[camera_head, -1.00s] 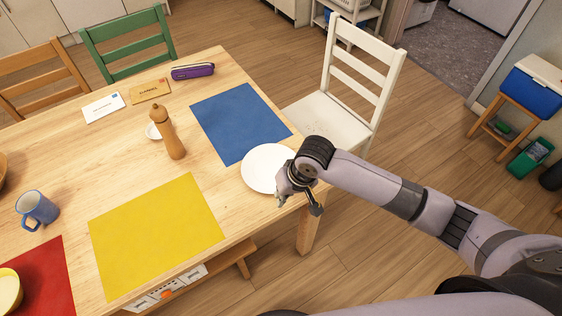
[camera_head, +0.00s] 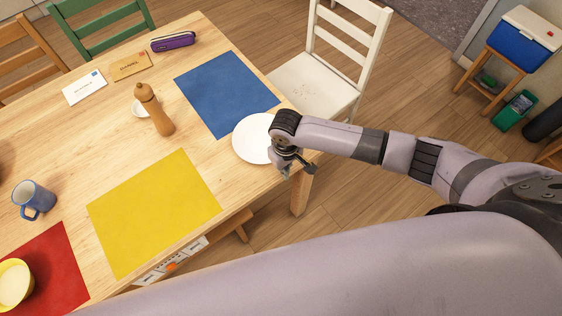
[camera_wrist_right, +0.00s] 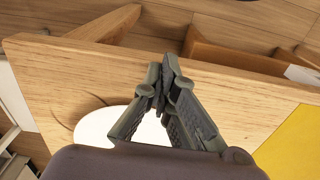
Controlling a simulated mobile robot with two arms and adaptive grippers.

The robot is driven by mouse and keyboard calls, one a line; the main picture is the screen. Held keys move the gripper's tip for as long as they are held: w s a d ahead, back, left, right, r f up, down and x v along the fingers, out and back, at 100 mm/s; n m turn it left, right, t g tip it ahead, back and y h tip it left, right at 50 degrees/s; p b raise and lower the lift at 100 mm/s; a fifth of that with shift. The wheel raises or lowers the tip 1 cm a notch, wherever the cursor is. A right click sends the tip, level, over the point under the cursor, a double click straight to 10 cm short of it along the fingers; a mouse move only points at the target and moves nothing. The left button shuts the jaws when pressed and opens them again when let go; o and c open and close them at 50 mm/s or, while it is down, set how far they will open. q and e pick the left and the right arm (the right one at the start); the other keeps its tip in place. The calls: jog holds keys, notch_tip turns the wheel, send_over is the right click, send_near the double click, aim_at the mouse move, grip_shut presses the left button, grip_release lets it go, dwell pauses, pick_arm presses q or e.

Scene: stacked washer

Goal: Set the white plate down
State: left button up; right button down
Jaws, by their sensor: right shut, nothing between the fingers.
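The white plate (camera_head: 250,138) lies flat on the wooden table near its right corner, close beside the near edge of the blue mat (camera_head: 226,92). Whether the rim touches the mat I cannot tell. My right gripper (camera_head: 290,166) is at the plate's right side, by the table edge, and its wrist hides part of the plate. In the right wrist view the fingers (camera_wrist_right: 161,85) are shut together and empty. The plate (camera_wrist_right: 95,127) shows there behind them, partly hidden by the gripper. My left gripper is out of view.
A white chair (camera_head: 310,85) stands close beyond the table edge. A blue mug (camera_head: 35,198) and yellow bowl (camera_head: 14,284) are at the left.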

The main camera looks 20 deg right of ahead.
jog(key=shift+w+a+f, duration=0.1)
jog(key=shift+w+a, duration=0.1)
jog(key=shift+w, duration=0.35)
jog(key=shift+w+a, duration=0.15)
jog(key=shift+w, duration=0.4)
jog(key=shift+s, duration=0.1)
